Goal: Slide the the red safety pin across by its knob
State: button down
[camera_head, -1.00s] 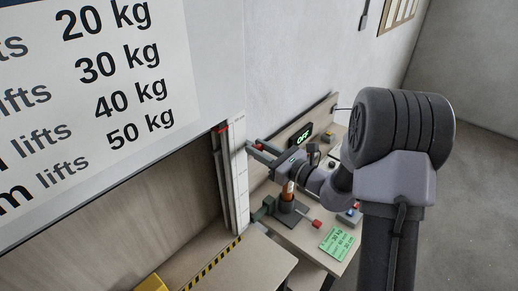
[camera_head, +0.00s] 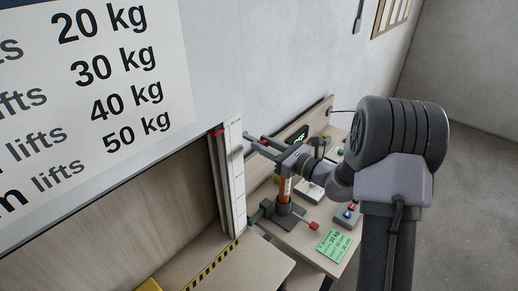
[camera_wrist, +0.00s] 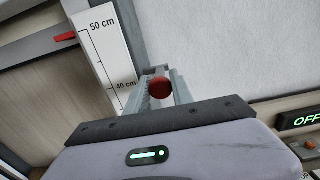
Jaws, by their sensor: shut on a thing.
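The red round knob (camera_wrist: 160,88) of the safety pin shows in the wrist view, between the two grey fingers of my gripper (camera_wrist: 158,76). My gripper is shut on the knob. The pin's shaft is hidden behind the knob and fingers.
An orange post (camera_head: 284,188) on a dark base stands below my gripper, with a red-ended lever (camera_head: 313,226) beside it. The display panel, reading OFF (camera_wrist: 300,120), is at right in the wrist view.

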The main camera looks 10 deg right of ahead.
jog(key=shift+d+r, duration=0.1)
jog(key=c, duration=1.3)
grip_release()
jog(key=shift+w, duration=0.1)
jog(key=shift+o, duration=0.9)
jog(key=shift+d, duration=0.15)
jog(key=b+v, duration=0.2)
jog(key=v, duration=1.5)
